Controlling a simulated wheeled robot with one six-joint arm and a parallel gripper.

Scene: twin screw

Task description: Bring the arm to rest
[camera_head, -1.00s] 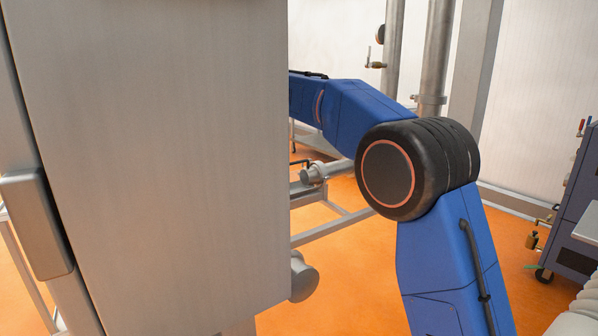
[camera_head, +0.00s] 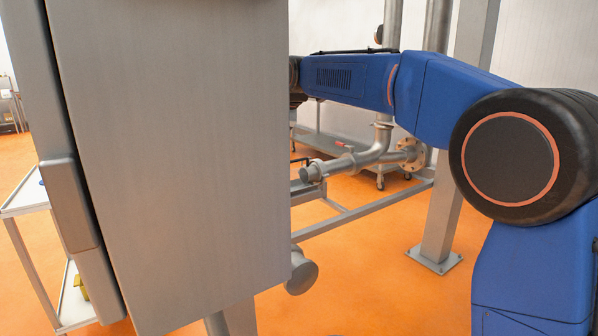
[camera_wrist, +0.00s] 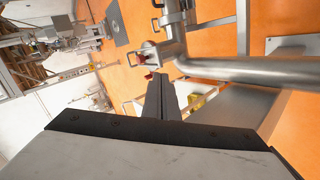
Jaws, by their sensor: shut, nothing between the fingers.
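My blue arm with its black, orange-ringed joint reaches across the right of the head view and runs left behind a grey cabinet. My gripper is hidden there by the cabinet. In the wrist view my gripper (camera_wrist: 159,84) shows as dark fingers closed together, with nothing held between them. Beyond the fingers a metal pipe (camera_wrist: 245,70) crosses toward the right edge. A red-handled valve (camera_wrist: 148,54) shows just past the fingertips; I cannot tell how far away it is.
The tall grey cabinet (camera_head: 175,150) fills the left middle of the head view. A flanged pipe (camera_head: 365,155) and a metal post (camera_head: 447,215) stand right of it. A white shelf (camera_head: 25,195) is at the left. Orange floor (camera_head: 375,290) is open below the pipe.

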